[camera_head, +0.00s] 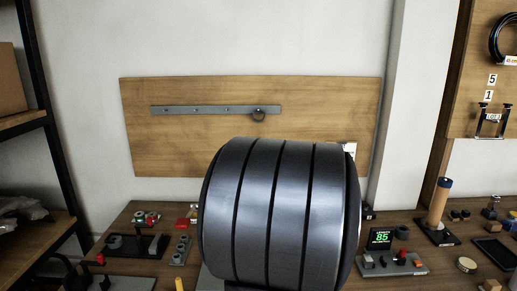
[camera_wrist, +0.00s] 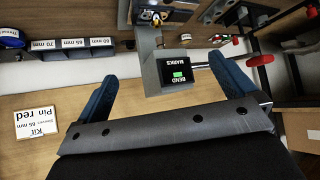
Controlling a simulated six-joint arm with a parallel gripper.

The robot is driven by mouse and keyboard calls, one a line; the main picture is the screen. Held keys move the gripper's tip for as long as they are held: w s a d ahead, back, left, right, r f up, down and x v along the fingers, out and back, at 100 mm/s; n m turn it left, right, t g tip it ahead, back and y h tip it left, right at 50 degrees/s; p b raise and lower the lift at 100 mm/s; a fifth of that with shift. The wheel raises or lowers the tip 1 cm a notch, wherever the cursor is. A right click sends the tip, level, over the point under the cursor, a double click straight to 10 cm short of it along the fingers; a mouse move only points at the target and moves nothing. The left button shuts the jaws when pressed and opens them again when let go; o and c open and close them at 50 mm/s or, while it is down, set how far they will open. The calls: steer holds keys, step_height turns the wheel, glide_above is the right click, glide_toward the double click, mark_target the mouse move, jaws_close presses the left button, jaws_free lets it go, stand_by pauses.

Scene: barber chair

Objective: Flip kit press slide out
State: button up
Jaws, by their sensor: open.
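In the wrist view my gripper (camera_wrist: 168,74) has its two blue fingers spread wide, with nothing held between them. Beyond the fingertips stands a grey device (camera_wrist: 147,60) with a small black screen reading "BEND MARKS" and a green patch. A rod with a red knob (camera_wrist: 260,59) extends to its right. A white card (camera_wrist: 37,122), upside down, names a kit with a red pin and 65 mm; it lies left of the left finger. I cannot tell which part is the kit press slide. My gripper does not show in the head view.
Labelled bins (camera_wrist: 75,47) for several sizes show at the wrist view's upper left. In the head view the bench (camera_head: 135,212) carries small fixtures on both sides, a lit "85" display (camera_head: 382,238) and an upright cylinder (camera_head: 438,202). The bench's middle is hidden.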

steer(key=shift+s+d+r, duration=0.1)
steer(key=shift+s+r, duration=0.1)
steer(key=c, duration=0.9)
steer(key=shift+f, duration=0.15)
steer(key=c, duration=0.3)
steer(key=shift+w+d+f+m, duration=0.15)
steer(key=shift+f+m, duration=0.2)
steer(key=shift+m, duration=0.35)
steer(key=shift+c, duration=0.4)
steer(key=w+d+f+m+g+y, duration=0.15)
steer(key=f+m+y, duration=0.4)
steer(key=m, duration=0.85)
steer(key=w+d+f+m+y, duration=0.1)
steer(key=w+f+m+y, duration=0.15)
steer(key=f+m, duration=0.85)
steer(key=w+a+f+m, duration=0.1)
steer(key=w+a, duration=0.1)
steer(key=a, duration=0.2)
steer(key=w+a+f+m, duration=0.1)
steer(key=w+a, duration=0.1)
steer(key=a, duration=0.2)
steer(key=w+a+f+m, duration=0.1)
steer(key=w+a, duration=0.2)
steer(key=a, duration=0.2)
steer(key=shift+w+f, duration=0.1)
steer(key=shift+f, duration=0.1)
